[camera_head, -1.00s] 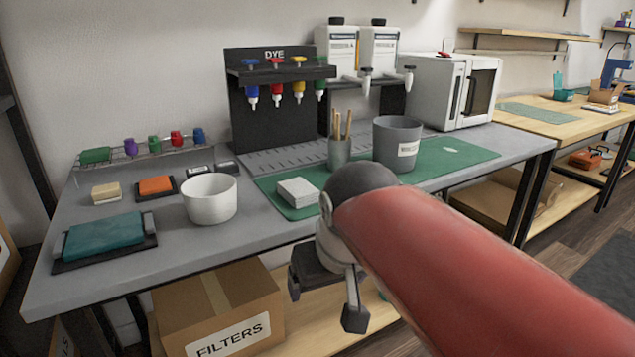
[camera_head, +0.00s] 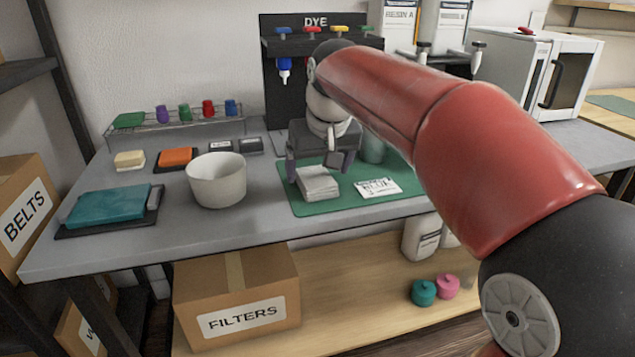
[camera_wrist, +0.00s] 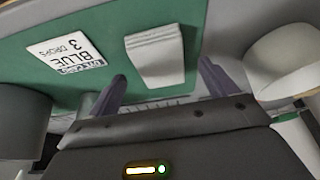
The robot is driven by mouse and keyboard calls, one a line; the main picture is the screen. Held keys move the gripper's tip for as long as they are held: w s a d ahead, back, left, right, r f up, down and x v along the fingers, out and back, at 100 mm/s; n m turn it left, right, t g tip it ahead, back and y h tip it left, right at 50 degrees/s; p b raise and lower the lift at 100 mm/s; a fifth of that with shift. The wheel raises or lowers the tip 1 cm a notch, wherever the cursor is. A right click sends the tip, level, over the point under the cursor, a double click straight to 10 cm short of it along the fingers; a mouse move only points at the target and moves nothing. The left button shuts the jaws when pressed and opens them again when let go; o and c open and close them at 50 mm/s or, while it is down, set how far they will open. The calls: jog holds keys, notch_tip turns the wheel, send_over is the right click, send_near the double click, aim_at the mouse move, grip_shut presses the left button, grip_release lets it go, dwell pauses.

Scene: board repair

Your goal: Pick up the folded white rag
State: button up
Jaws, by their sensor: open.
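The folded white rag (camera_head: 318,182) lies on the green mat (camera_head: 340,203) on the grey workbench. My gripper (camera_head: 318,170) is open and empty, just above and behind the rag in the head view. In the wrist view the rag (camera_wrist: 155,55) lies beyond the gap between my two fingertips (camera_wrist: 160,80), roughly centred between them. I see no contact with it. My red arm hides part of the bench behind it.
A white bowl (camera_head: 217,180) stands left of the rag. A printed card (camera_head: 377,187) reading "BLUE 3 DROPS" in the wrist view lies to its right. A grey cup (camera_head: 374,148) stands behind the card, partly hidden. The dye rack (camera_head: 283,95) stands at the back.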

aim_at(317, 178)
jog(key=shift+x, duration=1.25)
jog(key=c, duration=1.1)
jog(key=shift+o, duration=0.2)
jog(key=shift+r, duration=0.1)
notch_tip(317, 178, up, 20)
jog(key=p, duration=0.4)
